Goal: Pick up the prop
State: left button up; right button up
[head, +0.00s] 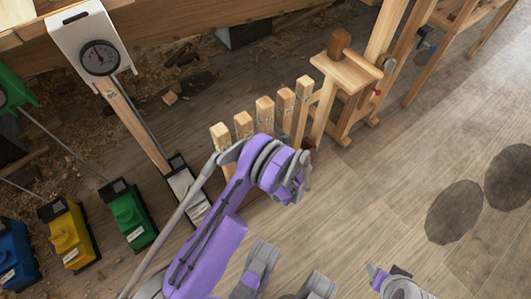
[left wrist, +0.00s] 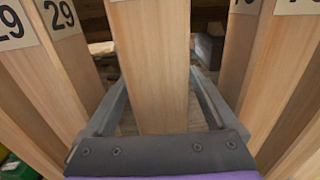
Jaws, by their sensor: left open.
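Several upright wooden props with pale square tops stand in a slanting row in the head view; one of them (head: 265,108) is near the row's middle. My left gripper (head: 300,182) is beside the row, with its arm crossing in front of the lower parts. In the left wrist view one plain prop (left wrist: 150,55) stands between the open fingers of my left gripper (left wrist: 158,80). A finger lies along each side of it, and I cannot tell whether they touch it. Neighbouring props with number labels stand to the left (left wrist: 60,60) and right (left wrist: 285,60).
A wooden stand (head: 345,70) with a block on top is just right of the row. A white dial gauge (head: 98,55) stands at the upper left. Green (head: 130,212), yellow (head: 68,235) and blue (head: 14,255) boxes are at the left.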

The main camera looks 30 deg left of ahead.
pick_arm(q)
jog(key=shift+w+a, duration=0.15)
jog(key=shift+a, duration=0.15)
grip_shut()
dwell(0.4)
